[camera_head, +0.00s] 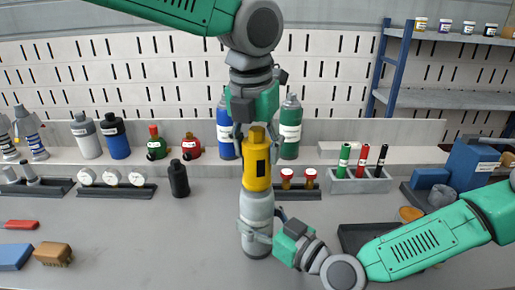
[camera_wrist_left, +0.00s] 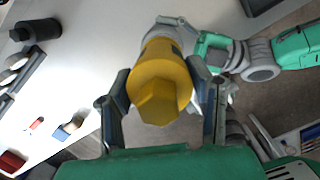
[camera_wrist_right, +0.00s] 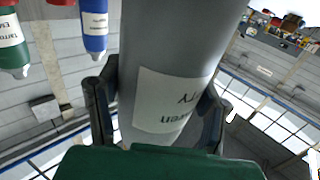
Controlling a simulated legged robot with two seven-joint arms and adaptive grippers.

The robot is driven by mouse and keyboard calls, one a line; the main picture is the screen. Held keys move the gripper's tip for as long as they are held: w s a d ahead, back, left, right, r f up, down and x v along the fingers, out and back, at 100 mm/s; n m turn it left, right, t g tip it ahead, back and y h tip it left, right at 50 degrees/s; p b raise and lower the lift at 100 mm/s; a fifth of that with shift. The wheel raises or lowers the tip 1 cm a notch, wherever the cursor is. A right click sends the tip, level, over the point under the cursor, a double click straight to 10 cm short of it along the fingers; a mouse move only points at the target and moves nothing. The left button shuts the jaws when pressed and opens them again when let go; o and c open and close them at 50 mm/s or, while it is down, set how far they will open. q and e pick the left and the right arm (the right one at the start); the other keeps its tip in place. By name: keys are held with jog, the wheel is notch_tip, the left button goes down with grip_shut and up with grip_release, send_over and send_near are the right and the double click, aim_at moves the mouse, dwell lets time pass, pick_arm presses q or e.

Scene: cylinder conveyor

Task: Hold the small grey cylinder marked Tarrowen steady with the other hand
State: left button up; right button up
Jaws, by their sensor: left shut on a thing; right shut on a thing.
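The small grey cylinder (camera_head: 257,208) stands upright at the middle of the bench. In the right wrist view its grey body (camera_wrist_right: 170,40) carries a white label with partly readable letters ending in "wen". My right gripper (camera_head: 257,236) is shut around its lower body from the right. A yellow piece with a hexagonal top (camera_head: 257,170) sits directly above the cylinder, in line with it; I cannot tell whether they are joined. My left gripper (camera_head: 257,140) comes from above and is shut on the yellow piece, which also shows in the left wrist view (camera_wrist_left: 160,85).
A black cylinder (camera_head: 179,179) stands to the left. Blue (camera_head: 225,135) and green (camera_head: 290,128) bottles stand behind. A grey holder (camera_head: 360,184) with green, red and black markers is at the right. A brush (camera_head: 53,254) lies front left. The bench between is clear.

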pick_arm(q)
jog(key=n, duration=0.4)
jog(key=shift+y, duration=0.4)
jog(key=shift+n, duration=0.4)
jog(key=n, duration=0.3)
jog(key=shift+n+y, duration=0.3)
jog(key=shift+n, duration=1.2)
jog(key=n, duration=0.2)
jog(key=shift+n+y, duration=0.3)
jog(key=n, duration=0.3)
jog(key=shift+r+g, duration=0.1)
jog(key=shift+g, duration=0.3)
jog(key=o, duration=1.3)
